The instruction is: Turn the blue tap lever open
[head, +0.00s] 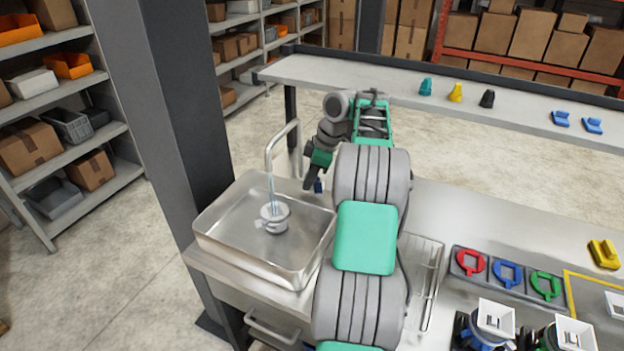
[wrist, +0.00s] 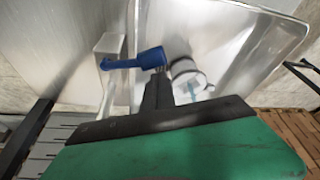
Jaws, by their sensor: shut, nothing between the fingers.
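The blue tap lever (wrist: 128,62) lies roughly level across the wrist view; only a small blue part of the lever shows in the head view (head: 319,186). My gripper (wrist: 157,80) is shut and empty, its fingertips at the right end of the lever, touching it or very close; I cannot tell which. In the head view my gripper (head: 309,182) is just right of the grey tap spout (head: 269,150). A thin pale-blue stream runs from the spout into a white cup (head: 275,224). The cup also shows in the wrist view (wrist: 184,68).
The cup stands in a metal sink basin (head: 215,236). A dark pillar (head: 180,100) rises left of the basin. Red, blue and green rings (head: 507,273) sit on the counter at right. A shelf with small coloured pieces (head: 455,92) runs behind my arm.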

